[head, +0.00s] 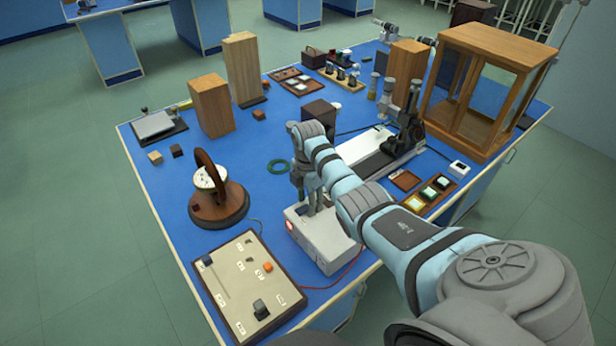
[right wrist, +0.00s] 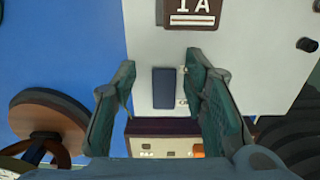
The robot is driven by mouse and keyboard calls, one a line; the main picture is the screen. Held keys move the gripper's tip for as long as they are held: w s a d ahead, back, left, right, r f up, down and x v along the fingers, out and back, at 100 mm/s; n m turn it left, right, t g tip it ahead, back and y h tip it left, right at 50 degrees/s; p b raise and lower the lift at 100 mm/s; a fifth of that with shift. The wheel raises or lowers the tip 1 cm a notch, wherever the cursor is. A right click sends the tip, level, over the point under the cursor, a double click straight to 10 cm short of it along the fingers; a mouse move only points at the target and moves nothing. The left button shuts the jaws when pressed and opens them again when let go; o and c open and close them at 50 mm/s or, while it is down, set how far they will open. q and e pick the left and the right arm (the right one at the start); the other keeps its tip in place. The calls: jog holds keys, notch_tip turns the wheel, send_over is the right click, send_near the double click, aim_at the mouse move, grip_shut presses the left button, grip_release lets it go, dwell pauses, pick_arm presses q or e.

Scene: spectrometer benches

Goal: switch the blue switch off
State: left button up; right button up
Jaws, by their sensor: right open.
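The blue switch (right wrist: 164,88) is a dark blue rectangle on the top face of a pale box (right wrist: 255,30) in the right wrist view. The same pale box (head: 335,252) stands near the front edge of the bench in the head view, with a lit red lamp (head: 289,225) on its left side. My right gripper (right wrist: 160,66) is open and empty, pointing down with its fingers on either side of the switch. In the head view my right gripper (head: 311,208) is over the box top and hides part of it. I cannot tell whether it touches. My left gripper is out of view.
A wooden control panel (head: 228,290) with knobs lies left of the box on the blue bench (head: 265,200). A round dial instrument (head: 218,212) on a brown base stands behind the panel. A white-based optical instrument (head: 375,150) and a glass-sided wooden case (head: 485,40) are further right.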

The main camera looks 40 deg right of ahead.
jog(key=shift+s+r, duration=0.1)
jog(key=shift+s, duration=0.2)
jog(key=shift+c, duration=1.2)
grip_shut()
jog(key=a+r+h+p, duration=0.1)
jog(key=h+p, duration=0.1)
jog(key=p, duration=0.2)
jog(key=shift+r+p, duration=0.1)
jog(key=shift+p, duration=0.3)
jog(key=shift+h+p, duration=0.35)
jog(key=shift+h, duration=0.15)
jog(key=shift+d+f, duration=0.1)
jog(key=shift+f, duration=0.25)
jog(key=shift+o, duration=1.2)
grip_release()
